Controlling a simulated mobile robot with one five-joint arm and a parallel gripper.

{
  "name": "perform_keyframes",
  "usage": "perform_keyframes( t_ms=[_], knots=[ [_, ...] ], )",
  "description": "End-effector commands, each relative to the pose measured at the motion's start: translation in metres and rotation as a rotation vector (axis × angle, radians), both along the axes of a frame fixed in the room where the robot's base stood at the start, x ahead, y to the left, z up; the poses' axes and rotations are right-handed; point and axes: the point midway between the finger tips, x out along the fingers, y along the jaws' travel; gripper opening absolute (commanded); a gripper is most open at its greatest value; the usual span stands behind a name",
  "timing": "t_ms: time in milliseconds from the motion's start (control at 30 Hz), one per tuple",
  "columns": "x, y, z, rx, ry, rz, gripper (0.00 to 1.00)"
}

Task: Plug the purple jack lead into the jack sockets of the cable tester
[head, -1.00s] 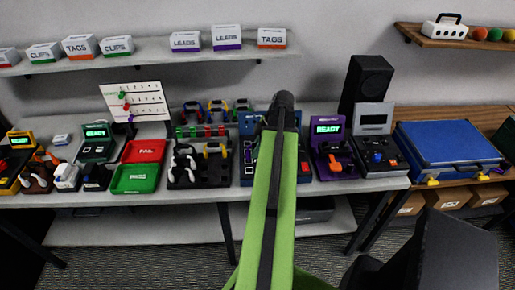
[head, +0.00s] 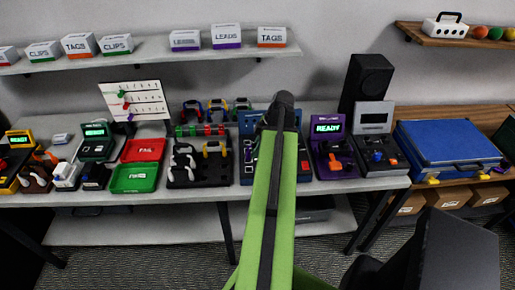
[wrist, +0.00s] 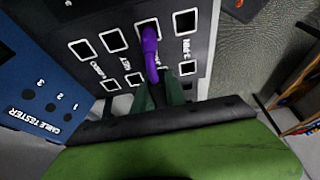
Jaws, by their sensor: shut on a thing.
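The purple jack lead (wrist: 150,52) is between the dark green fingers of my gripper (wrist: 163,92) in the wrist view. Its far end overlaps one of the square sockets in the upper row of the cable tester's dark panel (wrist: 121,58); I cannot tell whether it is inserted or just above it. The tester's blue part (wrist: 32,82) carries the words "CABLE TESTER" and small numbered holes. In the head view the cable tester (head: 250,122) is largely hidden behind my green arm, and my gripper and the lead are hidden too.
A purple device (head: 328,150) showing "READY" stands right of the tester. A black rack (head: 198,172) with white and yellow leads is at its left. Red (head: 145,150) and green (head: 134,178) trays, a tall black speaker (head: 368,85) and a blue case (head: 440,145) stand further out.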

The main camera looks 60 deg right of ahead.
Motion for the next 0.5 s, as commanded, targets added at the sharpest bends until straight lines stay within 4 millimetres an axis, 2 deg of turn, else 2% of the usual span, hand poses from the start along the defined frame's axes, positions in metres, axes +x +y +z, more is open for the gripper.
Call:
perform_keyframes(
  t_ms=[467, 500],
  knots=[
    [0.0, 0.0, -0.0029, 0.0, 0.0, 0.0, 0.0],
    [0.0, 0.0, -0.0029, 0.0, 0.0, 0.0, 0.19]
  ],
)
